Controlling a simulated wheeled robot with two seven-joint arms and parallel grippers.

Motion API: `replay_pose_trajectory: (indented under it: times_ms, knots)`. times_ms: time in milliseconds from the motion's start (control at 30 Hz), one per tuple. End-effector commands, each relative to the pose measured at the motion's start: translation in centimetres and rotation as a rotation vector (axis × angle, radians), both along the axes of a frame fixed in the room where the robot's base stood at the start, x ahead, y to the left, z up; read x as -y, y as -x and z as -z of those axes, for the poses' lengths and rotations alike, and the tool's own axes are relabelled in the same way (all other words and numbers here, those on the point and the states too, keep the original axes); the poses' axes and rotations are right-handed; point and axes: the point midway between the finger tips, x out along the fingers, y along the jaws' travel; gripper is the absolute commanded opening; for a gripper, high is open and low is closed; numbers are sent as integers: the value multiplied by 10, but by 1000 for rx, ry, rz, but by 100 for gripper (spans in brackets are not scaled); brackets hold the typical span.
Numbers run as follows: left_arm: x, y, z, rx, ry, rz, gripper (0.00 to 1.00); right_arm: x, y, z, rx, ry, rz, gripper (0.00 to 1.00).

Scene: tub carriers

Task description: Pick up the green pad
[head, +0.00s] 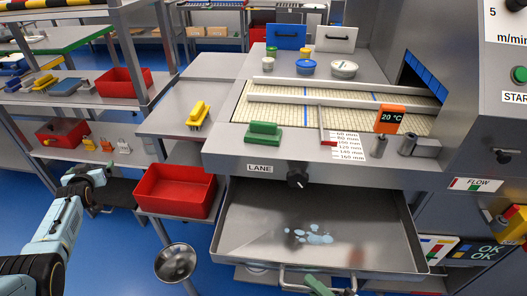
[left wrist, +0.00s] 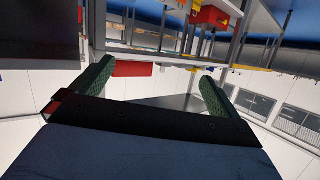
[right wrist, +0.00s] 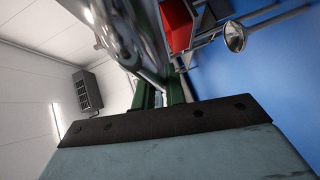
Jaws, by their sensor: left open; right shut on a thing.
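The green pad (head: 263,133), a green block with a raised grip, lies on the steel ledge at the belt's front left. My right gripper (head: 317,285) is at the bottom of the head view, at the front of the pulled-out steel tray, well apart from the pad. Its green fingers (right wrist: 160,92) are shut on the tray's bar handle (head: 290,280); the grip is partly hidden. My left gripper (left wrist: 156,78) is open and empty in the left wrist view, facing shelving. The left arm stands at the left of the head view, far from the pad.
The open tray (head: 240,225) holds pale blue patches and juts out below the ledge. A red bin (head: 175,192) and a round steel bowl (head: 175,262) are left of it. A yellow brush (head: 199,113) lies on the side table.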

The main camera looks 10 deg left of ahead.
Motion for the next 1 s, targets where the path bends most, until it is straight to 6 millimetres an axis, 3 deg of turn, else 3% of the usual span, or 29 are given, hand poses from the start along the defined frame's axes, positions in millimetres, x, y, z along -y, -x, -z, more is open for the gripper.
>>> replay_pose_trajectory:
  times_ms: [33, 100, 167, 300, 400, 467, 500, 567, 733, 867, 1000]
  knots:
    - [-19, -16, -45, 86, 1, -32, 100, 0, 1, 1, -3, 1, 0, 0]
    - [-41, -29, -102, 196, 10, -74, 100, 0, 1, 1, -3, 1, 0, 0]
    - [-61, -36, -152, 293, 18, -110, 100, 0, 1, 1, -3, 1, 0, 0]
    - [-102, -37, -271, 525, 50, -185, 100, 0, 1, 1, -3, 1, 0, 0]
    - [-117, -34, -349, 668, 105, -214, 100, 0, 1, 1, -3, 1, 0, 0]
    - [-105, -45, -387, 707, 168, -190, 100, 0, 1, 1, -3, 1, 0, 0]
    - [-85, -61, -395, 684, 214, -154, 100, 0, 1, 1, -3, 1, -1, 0]
    - [-50, -84, -393, 618, 269, -96, 100, 0, 1, 1, -3, 1, -1, 0]
    - [64, -139, -369, 376, 374, 67, 100, 0, 1, 1, -2, 0, -1, 0]
    - [162, -161, -341, 164, 420, 184, 100, 0, 1, 1, -3, 1, -1, 0]
    - [266, -164, -312, -70, 438, 296, 100, 0, 1, 1, -3, 1, -1, 0]
